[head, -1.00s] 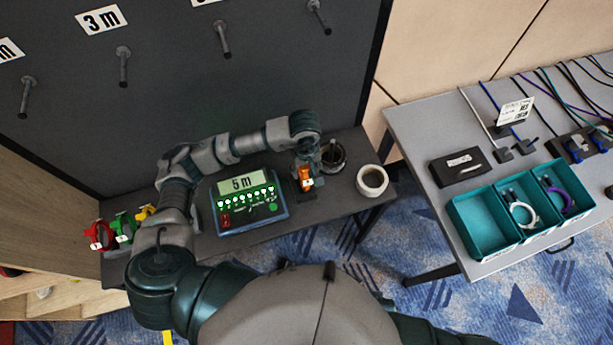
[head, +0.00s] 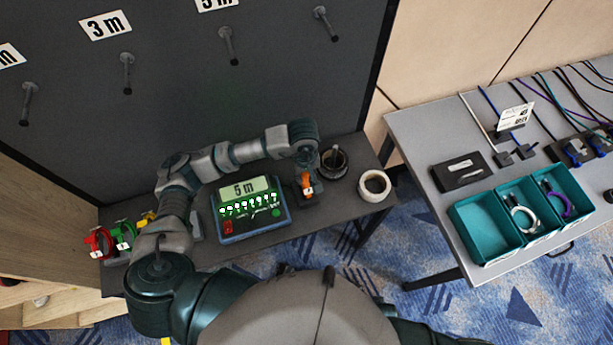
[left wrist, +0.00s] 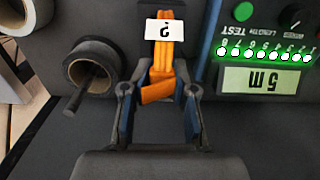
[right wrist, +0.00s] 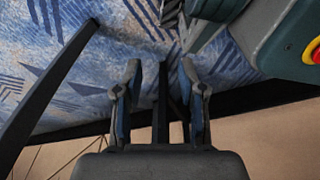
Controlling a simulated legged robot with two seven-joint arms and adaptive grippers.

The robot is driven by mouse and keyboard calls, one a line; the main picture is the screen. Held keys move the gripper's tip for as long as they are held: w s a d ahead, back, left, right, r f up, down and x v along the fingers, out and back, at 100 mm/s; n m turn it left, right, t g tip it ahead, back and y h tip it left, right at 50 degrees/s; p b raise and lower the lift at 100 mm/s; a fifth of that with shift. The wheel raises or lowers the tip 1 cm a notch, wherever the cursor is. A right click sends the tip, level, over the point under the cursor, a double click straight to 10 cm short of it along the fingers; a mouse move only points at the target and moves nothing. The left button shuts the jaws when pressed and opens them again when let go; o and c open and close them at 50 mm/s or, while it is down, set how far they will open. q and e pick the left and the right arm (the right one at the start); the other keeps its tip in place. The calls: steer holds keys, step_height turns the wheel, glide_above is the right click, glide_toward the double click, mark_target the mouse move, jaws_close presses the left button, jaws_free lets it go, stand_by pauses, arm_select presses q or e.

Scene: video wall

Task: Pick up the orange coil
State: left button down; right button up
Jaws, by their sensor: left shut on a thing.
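The orange coil (head: 306,183) stands on the dark shelf to the right of the tester. It carries a white tag marked "?" in the left wrist view, where the coil (left wrist: 157,90) lies between my finger pads. My left gripper (head: 306,171) reaches down over it from above; in the left wrist view the left gripper (left wrist: 158,100) is closed around the coil's near part. The coil's lower end is partly hidden by the fingers. My right gripper (right wrist: 160,85) is open and empty, with the blue carpet beyond it; it does not show in the head view.
The tester (head: 247,208) reading "5 m" stands left of the coil. A black tape roll (head: 334,162) and a white roll (head: 374,186) stand to the right. Red (head: 98,242) and green (head: 122,234) coils are at the shelf's left. Pegs (head: 229,46) stick out of the wall above.

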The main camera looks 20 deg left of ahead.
arm_select(q)
steer(key=shift+a+r, duration=0.2)
steer(key=shift+r, duration=0.15)
step_height(320, 180, up, 2)
steer(key=shift+w+a+r, duration=0.1)
steer(key=shift+r, duration=0.05)
steer(key=s+d+r+b, duration=0.1)
steer(key=s+d, duration=1)
steer(key=s, duration=0.1)
steer(key=shift+s+r, duration=0.15)
steer(key=shift+r, duration=0.25)
arm_select(e)
steer(key=w+r, duration=0.1)
steer(key=w+a+r, duration=0.1)
steer(key=shift+w+a+r, duration=0.2)
steer(key=shift+a+r, duration=0.05)
steer(key=shift+r, duration=0.1)
steer(key=shift+f, duration=0.1)
